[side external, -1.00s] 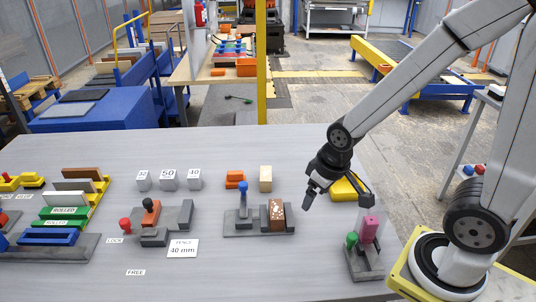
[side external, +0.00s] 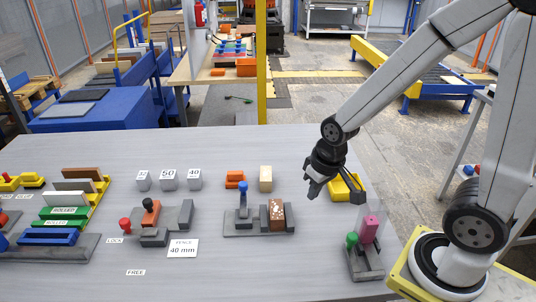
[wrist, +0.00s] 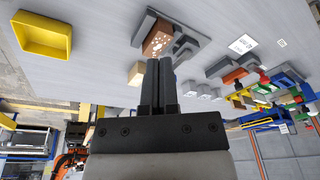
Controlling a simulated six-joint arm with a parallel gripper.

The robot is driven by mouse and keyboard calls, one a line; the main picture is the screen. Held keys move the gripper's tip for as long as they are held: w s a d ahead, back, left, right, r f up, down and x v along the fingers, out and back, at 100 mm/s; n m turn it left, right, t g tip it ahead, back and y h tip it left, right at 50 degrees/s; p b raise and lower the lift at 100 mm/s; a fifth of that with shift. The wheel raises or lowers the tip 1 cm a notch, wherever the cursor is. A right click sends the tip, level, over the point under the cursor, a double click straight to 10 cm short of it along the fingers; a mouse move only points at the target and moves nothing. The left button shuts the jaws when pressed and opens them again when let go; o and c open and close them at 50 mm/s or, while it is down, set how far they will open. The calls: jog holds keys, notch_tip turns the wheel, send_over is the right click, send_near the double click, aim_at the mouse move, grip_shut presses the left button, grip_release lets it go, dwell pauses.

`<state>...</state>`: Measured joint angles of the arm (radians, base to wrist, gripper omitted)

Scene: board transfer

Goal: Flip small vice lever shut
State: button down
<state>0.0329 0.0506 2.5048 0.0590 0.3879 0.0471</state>
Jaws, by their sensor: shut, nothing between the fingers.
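A grey vice (side external: 245,222) stands on the table in the side view, with a brown speckled block (side external: 277,212) between its jaws. Its blue-knobbed lever (side external: 243,191) stands upright at the left end. The block (wrist: 157,40) and the grey vice (wrist: 185,32) also show in the wrist view, just beyond my fingertips; the blue lever cannot be made out clearly there. My gripper (side external: 313,188) is shut and empty, above the table, to the right of the vice and apart from it. Its closed fingers (wrist: 158,68) fill the middle of the wrist view.
A yellow tray (side external: 344,188) lies behind my gripper. A pale wooden block (side external: 265,178) and orange pieces (side external: 235,178) stand behind the vice. A fixture with a green knob (side external: 351,240) and pink block (side external: 370,228) is at the right. A red-knobbed fixture (side external: 125,224) is left.

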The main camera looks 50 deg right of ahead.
jog(key=w+d+f+m+t+y, duration=0.1)
jog(key=w+d+f+m+y, duration=0.2)
jog(key=w+d+m, duration=0.4)
jog(key=w+d+f+m+t+y, duration=0.1)
jog(key=w+d+f+m+y, duration=0.3)
jog(key=w+d+m, duration=0.4)
jog(key=w+m, duration=0.3)
jog(key=m, duration=0.4)
jog(key=shift+w+y, duration=0.2)
jog(key=shift+y, duration=0.1)
send_near(243, 199)
jog(key=d, duration=0.1)
jog(key=d+f, duration=0.2)
jog(key=shift+w+f, duration=0.1)
jog(key=shift+w, duration=0.15)
jog(key=a, duration=0.1)
jog(key=w, duration=0.1)
jog(key=a, duration=0.1)
jog(key=shift+w+a+f, duration=0.2)
jog(key=shift+w+a, duration=0.05)
jog(key=shift+a, duration=0.05)
jog(key=shift+w+a, duration=0.4)
jog(key=shift+a, duration=0.25)
